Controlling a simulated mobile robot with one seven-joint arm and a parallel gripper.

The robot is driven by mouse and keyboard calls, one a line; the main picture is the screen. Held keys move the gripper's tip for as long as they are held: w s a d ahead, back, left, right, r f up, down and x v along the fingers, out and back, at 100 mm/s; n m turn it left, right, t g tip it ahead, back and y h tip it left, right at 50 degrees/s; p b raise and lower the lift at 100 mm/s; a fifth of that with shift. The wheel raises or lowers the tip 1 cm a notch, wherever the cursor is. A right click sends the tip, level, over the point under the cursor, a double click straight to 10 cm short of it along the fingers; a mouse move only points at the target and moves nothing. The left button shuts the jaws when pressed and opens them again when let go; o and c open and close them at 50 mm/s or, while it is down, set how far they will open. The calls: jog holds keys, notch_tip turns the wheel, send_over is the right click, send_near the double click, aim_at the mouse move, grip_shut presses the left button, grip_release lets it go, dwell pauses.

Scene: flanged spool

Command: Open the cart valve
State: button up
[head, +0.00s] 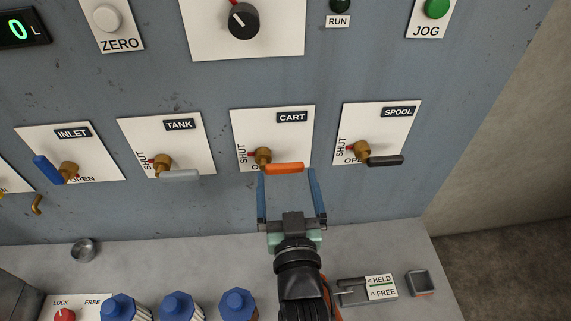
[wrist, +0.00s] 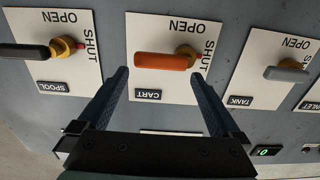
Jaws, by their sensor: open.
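The cart valve has an orange lever (head: 285,168) on a brass hub (head: 263,156), mounted on a white plate labelled CART. The lever lies roughly level, pointing right from the hub, and partly covers the OPEN label below it. SHUT is written upright on the left. In the wrist view, turned over, the orange lever (wrist: 162,62) points left. My gripper (head: 287,172) is open and empty, with its two blue fingers reaching up to just below the lever. In the wrist view, my gripper (wrist: 159,76) has a fingertip on either side of the lever; contact is not visible.
The tank valve's grey lever (head: 180,175) is to the left and the spool valve's black lever (head: 385,160) to the right. The inlet valve's blue lever (head: 47,170) is farther left. A grey shelf holds blue-capped items (head: 238,304) and a HELD/FREE latch (head: 366,290).

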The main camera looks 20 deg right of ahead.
aim_at(285, 168)
jog(key=shift+x, duration=1.6)
grip_shut()
